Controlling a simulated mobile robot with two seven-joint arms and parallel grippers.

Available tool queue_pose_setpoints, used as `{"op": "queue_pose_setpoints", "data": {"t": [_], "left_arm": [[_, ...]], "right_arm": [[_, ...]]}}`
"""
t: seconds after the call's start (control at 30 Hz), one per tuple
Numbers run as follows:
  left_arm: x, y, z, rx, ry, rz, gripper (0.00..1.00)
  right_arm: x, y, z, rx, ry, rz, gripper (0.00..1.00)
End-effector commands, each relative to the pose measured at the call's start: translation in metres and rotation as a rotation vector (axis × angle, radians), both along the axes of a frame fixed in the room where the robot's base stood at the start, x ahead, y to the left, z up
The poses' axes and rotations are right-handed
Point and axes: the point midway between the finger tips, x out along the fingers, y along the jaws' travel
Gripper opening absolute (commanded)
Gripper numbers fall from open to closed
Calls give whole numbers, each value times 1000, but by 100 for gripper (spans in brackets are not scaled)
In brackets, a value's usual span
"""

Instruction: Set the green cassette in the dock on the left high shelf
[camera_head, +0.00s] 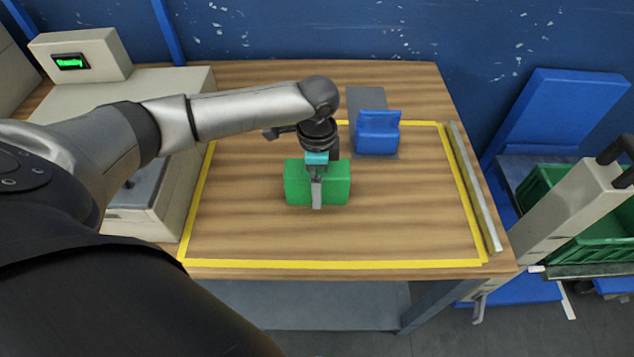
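The green cassette (299,184) is a plain green block near the middle of the wooden table, inside the yellow outline. My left gripper (316,190) comes down over it from above. One finger lies across the cassette's near face; the other finger is hidden, so I cannot tell whether the gripper is closed on it. I also cannot tell whether the cassette rests on the wood or hangs just above it. My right gripper is out of view. I cannot make out the left high shelf or its dock.
A blue block-like holder (377,136) stands behind and right of the cassette on a grey strip. A beige machine with a green-lit display (70,62) stands at the left. A metal bar (475,190) lines the table's right side. A green crate (546,190) is farther right.

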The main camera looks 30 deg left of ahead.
Motion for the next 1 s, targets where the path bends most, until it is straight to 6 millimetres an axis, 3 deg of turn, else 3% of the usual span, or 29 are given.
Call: {"op": "queue_pose_setpoints", "data": {"t": [0.1,0.37,1.0], "left_arm": [[0,0,-12,1,-1,0,100],[0,0,-13,0,-1,-1,100],[0,0,-12,1,-2,0,28]], "right_arm": [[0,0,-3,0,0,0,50],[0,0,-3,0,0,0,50],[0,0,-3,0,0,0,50]]}}
